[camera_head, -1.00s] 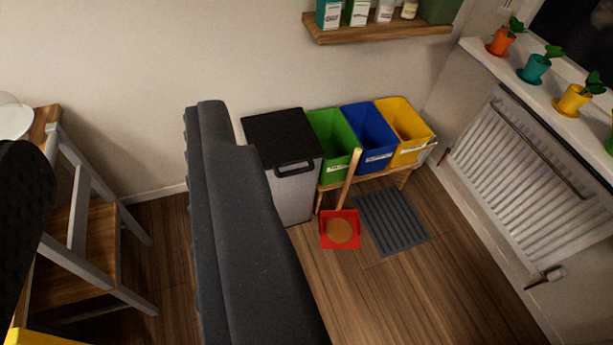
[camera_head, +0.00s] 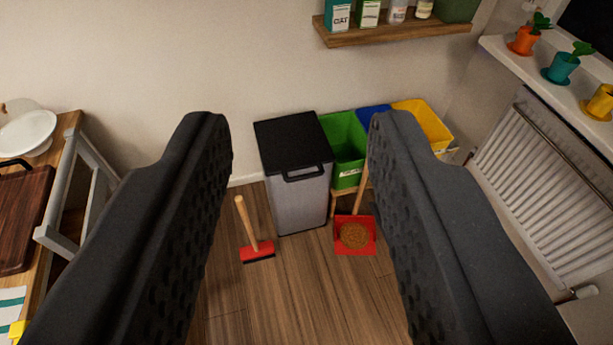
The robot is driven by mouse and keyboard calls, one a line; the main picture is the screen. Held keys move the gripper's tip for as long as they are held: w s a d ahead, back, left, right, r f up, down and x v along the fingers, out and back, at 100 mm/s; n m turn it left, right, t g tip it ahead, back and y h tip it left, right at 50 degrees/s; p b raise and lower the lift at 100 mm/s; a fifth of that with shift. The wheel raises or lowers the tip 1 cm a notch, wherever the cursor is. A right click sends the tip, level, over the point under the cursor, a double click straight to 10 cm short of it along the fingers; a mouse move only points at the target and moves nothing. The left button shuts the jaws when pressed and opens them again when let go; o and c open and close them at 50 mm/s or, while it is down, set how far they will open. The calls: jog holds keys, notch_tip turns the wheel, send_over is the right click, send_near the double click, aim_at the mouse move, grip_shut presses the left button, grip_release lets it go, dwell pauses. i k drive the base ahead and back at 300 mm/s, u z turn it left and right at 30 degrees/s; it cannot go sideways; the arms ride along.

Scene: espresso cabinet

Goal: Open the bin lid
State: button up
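The bin (camera_head: 299,204) is a light grey box standing on the floor against the wall, near the middle of the view. Its black lid (camera_head: 288,142) is shut, with a dark handle (camera_head: 303,173) at the front edge. My gripper (camera_head: 290,120) is open and empty. Its two black fingers stand wide apart in the foreground, and the bin shows between them, farther off. Neither finger appears to touch the bin.
Green (camera_head: 345,148), blue (camera_head: 368,115) and yellow (camera_head: 424,124) containers stand right of the bin. A red dustpan (camera_head: 355,235) and a red brush (camera_head: 257,251) are on the floor. A wooden table (camera_head: 68,124) is left, a radiator (camera_head: 545,190) right.

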aim_at(286, 144)
jog(key=z, duration=0.05)
jog(key=i, duration=1)
jog(key=u, duration=0.05)
